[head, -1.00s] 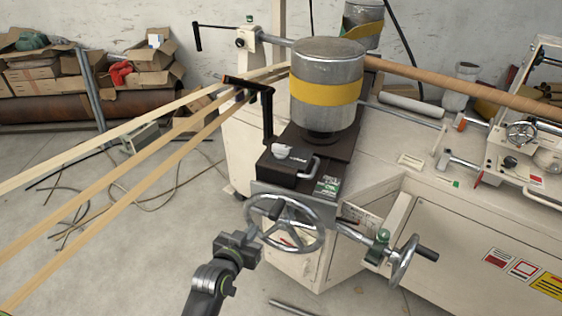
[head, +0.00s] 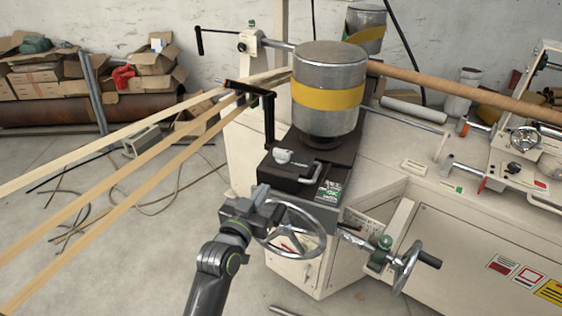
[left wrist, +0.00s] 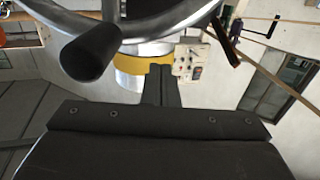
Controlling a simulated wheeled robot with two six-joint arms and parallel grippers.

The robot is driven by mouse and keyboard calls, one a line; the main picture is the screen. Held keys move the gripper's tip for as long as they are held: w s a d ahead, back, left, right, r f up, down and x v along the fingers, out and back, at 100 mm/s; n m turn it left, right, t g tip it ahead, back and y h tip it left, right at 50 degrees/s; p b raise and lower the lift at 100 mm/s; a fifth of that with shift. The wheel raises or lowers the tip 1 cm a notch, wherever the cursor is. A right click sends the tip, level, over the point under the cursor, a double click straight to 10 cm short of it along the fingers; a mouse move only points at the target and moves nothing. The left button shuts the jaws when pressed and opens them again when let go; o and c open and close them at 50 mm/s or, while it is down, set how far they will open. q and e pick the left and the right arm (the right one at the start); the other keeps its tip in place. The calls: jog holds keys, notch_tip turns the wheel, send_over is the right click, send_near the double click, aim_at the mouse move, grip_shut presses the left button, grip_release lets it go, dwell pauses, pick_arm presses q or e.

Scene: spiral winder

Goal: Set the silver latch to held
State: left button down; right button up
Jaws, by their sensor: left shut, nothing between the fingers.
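A small silver latch-like piece (head: 283,156) sits on top of a black block below the silver drum. A bent silver handle (head: 312,170) is on the same block, to its right. I cannot tell for sure which is the named latch, nor its setting. My left gripper (head: 262,190) is shut and empty, in front of and below the block, beside the spoked handwheel (head: 318,228). In the left wrist view the shut fingers (left wrist: 160,80) point ahead, with the wheel rim and its dark grip (left wrist: 90,55) close above. My right gripper is not in view.
The silver drum with a yellow band (head: 328,95) stands behind the block. A black crank (head: 268,112) rises at its left. A second handwheel (head: 408,268) is at the right.

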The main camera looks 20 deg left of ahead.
aim_at(289, 157)
pick_arm(q)
jog(key=w+p, duration=0.1)
jog(key=w, duration=0.3)
jog(key=w+p, duration=0.1)
jog(key=w, duration=0.3)
jog(key=w+d+p, duration=0.1)
jog(key=w, duration=0.3)
jog(key=shift+w, duration=0.3)
jog(key=shift+w+d+p, duration=0.15)
jog(key=shift+d+p, duration=0.3)
jog(key=shift+d, duration=0.1)
jog(key=shift+s+f, duration=0.1)
jog(key=shift+s, duration=0.25)
jog(key=s+a+b, duration=0.1)
jog(key=s+b, duration=0.3)
jog(key=s, duration=1.2)
jog(key=shift+s+a, duration=0.25)
jog(key=shift+s, duration=0.05)
